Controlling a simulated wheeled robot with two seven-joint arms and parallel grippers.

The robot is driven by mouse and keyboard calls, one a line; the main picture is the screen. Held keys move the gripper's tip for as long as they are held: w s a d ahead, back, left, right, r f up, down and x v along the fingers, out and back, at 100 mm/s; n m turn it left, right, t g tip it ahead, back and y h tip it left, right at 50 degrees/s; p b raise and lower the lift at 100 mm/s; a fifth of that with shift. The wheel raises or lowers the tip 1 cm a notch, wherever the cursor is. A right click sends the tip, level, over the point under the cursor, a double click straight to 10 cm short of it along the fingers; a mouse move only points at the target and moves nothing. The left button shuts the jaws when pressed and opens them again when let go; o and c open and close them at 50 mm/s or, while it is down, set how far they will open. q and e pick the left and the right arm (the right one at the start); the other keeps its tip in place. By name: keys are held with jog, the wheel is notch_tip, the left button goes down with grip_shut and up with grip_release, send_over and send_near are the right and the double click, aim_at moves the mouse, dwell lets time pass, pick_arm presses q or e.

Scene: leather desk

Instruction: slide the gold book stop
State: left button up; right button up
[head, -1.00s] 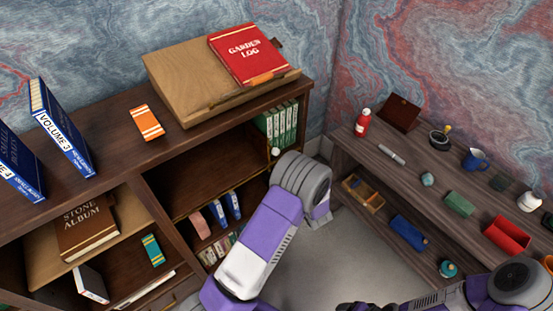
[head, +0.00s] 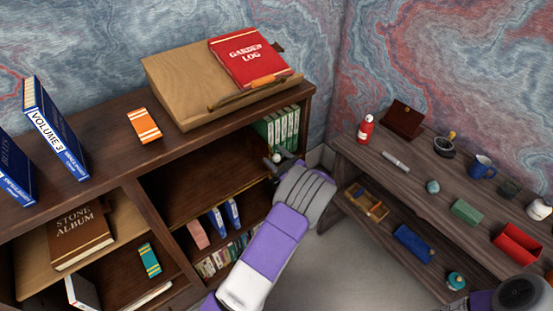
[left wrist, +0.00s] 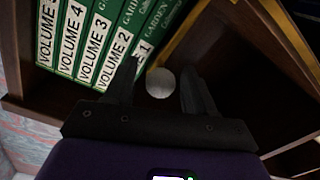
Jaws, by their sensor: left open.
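In the left wrist view a narrow gold strip, which looks like the gold book stop (left wrist: 182,33), stands beside a row of green garden volumes (left wrist: 100,40). A pale round knob (left wrist: 160,83) sits at the strip's near end; it also shows as a small light ball in the head view (head: 276,157). My left gripper (left wrist: 160,68) is open, with one finger on each side of the knob. I cannot tell whether either finger touches it. In the head view the left gripper (head: 277,160) is at the shelf opening, partly hidden by its wrist.
The green books stand at the right end of the bookcase's upper shelf (head: 200,183), with bare shelf left of them. A slanted wooden stand (head: 175,80) with a red book (head: 248,58) is above. A side bench (head: 400,170) with small objects stands right.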

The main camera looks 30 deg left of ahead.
pick_arm(q)
grip_shut()
dwell(0.3)
jog(key=shift+s, duration=0.1)
